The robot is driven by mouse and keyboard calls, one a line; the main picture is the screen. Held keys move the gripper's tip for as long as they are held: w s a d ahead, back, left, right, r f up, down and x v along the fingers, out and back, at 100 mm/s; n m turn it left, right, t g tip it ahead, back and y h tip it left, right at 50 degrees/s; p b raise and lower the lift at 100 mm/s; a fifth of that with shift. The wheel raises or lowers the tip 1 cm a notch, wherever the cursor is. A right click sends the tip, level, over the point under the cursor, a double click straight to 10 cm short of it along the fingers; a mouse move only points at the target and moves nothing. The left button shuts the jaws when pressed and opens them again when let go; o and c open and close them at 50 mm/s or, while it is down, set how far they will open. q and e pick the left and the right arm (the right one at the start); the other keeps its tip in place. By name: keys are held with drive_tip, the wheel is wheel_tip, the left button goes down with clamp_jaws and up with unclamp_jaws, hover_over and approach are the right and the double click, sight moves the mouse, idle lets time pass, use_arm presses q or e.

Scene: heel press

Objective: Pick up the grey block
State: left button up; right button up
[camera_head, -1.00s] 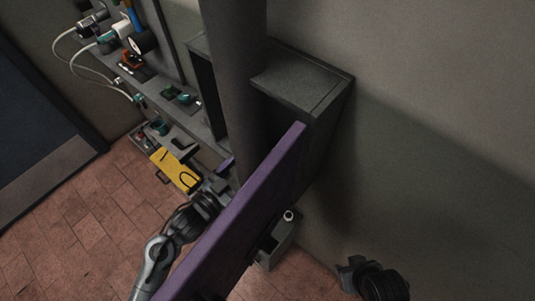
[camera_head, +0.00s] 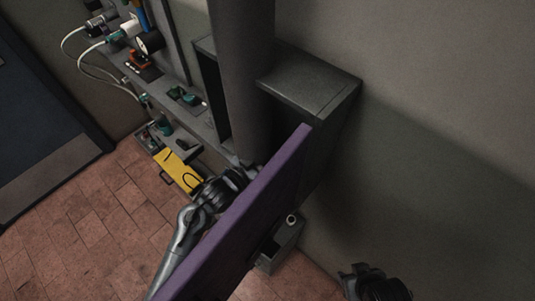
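No loose grey block can be picked out with certainty. A grey box-like thing (camera_head: 283,246) with a small pale ring on top stands low by the wall, partly hidden by the purple panel; I cannot tell if it is the block. My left gripper (camera_head: 241,165) is at the end of the arm from the lower left, beside the dark column and partly hidden behind the purple panel. Its fingers are not clear. My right gripper (camera_head: 350,277) is low at the bottom, right of the panel, dark and small; its opening cannot be made out.
A long purple panel (camera_head: 245,215) cuts across the middle, close to my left arm. Behind it stand a dark column (camera_head: 243,80) and a grey cabinet (camera_head: 315,85). A shelf (camera_head: 190,120) with tools and a yellow item (camera_head: 178,170) are at left. Tiled floor (camera_head: 90,225) is clear at lower left.

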use_arm(q)
drive_tip(key=c, duration=1.1)
drive_tip(key=shift+c, duration=0.5)
drive_tip(key=shift+r, duration=0.15)
